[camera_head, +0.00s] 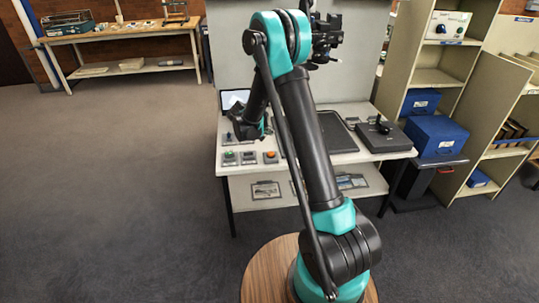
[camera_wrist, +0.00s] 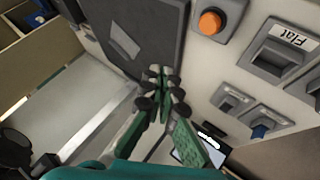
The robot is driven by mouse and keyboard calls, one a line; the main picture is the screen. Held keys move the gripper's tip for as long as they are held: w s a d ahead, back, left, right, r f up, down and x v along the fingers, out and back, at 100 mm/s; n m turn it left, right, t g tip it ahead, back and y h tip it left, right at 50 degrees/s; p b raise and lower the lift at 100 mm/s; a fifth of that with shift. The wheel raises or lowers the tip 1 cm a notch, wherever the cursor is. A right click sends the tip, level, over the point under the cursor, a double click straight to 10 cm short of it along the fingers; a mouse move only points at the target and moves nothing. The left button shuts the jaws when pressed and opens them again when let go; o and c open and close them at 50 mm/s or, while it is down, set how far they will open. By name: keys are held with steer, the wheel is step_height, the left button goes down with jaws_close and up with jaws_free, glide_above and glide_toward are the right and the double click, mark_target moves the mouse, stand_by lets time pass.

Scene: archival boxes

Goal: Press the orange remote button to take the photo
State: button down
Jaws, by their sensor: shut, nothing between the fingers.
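The orange remote button (camera_wrist: 210,22) is a round orange cap on a grey box near the top of the wrist view. It also shows in the head view (camera_head: 271,154), near the front edge of the white worktable (camera_head: 345,158). My gripper (camera_wrist: 164,72) is shut and empty, with its fingertips together. In the wrist view the tips appear below and left of the button, in front of the lower edge of a dark pad (camera_wrist: 140,30). They look apart from the button; the exact height gap cannot be told.
A dark box with a black knob (camera_head: 381,136) stands at the table's right. Shelving with blue boxes (camera_head: 436,136) is right of it. The floor at left is clear.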

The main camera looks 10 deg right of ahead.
mark_target(270, 154)
steer(key=shift+f, duration=4.4)
steer(key=shift+f, duration=0.2)
steer(key=shift+f, duration=0.2)
steer(key=shift+f, duration=0.5)
steer(key=shift+r, duration=0.95)
steer(key=shift+r, duration=2.5)
